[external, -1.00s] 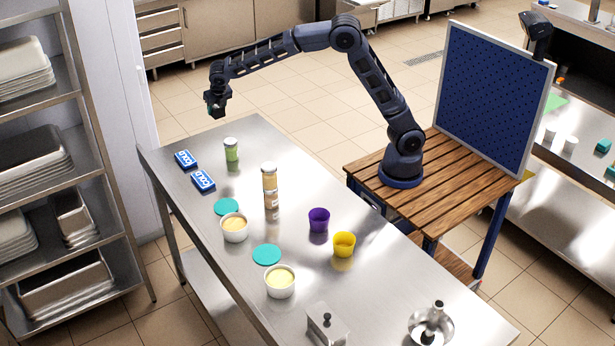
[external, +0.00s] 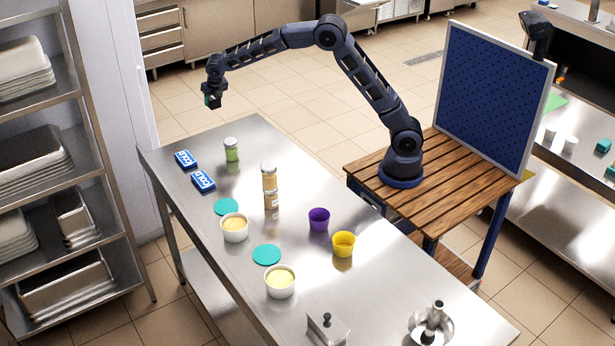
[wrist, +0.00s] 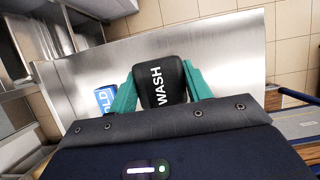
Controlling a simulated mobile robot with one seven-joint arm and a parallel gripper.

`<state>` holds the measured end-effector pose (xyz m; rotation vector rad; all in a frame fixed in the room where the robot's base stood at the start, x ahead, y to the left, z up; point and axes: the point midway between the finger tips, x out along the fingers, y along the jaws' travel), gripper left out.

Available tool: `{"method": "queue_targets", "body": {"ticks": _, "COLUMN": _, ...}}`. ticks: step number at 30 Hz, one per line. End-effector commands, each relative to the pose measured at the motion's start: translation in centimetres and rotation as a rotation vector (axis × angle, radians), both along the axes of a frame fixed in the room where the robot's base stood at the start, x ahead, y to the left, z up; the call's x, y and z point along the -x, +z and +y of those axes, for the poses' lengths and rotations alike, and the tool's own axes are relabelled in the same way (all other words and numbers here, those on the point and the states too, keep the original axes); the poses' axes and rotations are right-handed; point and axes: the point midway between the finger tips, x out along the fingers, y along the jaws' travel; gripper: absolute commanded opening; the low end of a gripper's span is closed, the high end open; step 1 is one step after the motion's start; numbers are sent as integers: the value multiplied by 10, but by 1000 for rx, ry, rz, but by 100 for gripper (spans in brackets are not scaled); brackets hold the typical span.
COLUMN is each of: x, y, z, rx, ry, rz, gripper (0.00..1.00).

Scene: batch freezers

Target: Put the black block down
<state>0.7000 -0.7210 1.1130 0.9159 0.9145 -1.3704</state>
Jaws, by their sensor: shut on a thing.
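The black block (wrist: 160,82), marked "WASH" in white, is between the two teal fingers of my gripper (wrist: 160,90) in the wrist view. My gripper is shut on it. In the external view my gripper (external: 212,101) hangs in the air above the far left end of the steel table (external: 290,155). The block is small and dark there and hard to tell from the gripper. In the wrist view the steel table (wrist: 215,48) lies below the block, with a gap between them.
Two blue cold packs (external: 186,159) lie at the table's far left, near a green-filled jar (external: 231,150). The far corner is clear.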

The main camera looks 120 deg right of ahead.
Motion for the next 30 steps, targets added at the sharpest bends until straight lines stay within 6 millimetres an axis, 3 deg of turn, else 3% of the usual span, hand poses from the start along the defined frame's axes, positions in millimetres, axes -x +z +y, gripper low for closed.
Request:
{"method": "queue_targets", "body": {"ticks": 6, "x": 0, "y": -50, "z": 1, "rx": -2, "ry": 2, "rz": 3, "gripper": 25}}
{"method": "queue_targets", "body": {"ticks": 15, "x": -1, "y": -108, "z": 1, "rx": -1, "ry": 1, "rz": 1, "gripper": 25}}
{"method": "queue_targets", "body": {"ticks": 25, "x": 0, "y": -132, "z": 1, "rx": -1, "ry": 1, "rz": 1, "gripper": 25}}
{"method": "queue_targets", "body": {"ticks": 30, "x": 0, "y": -154, "z": 1, "rx": -1, "ry": 0, "rz": 2, "gripper": 25}}
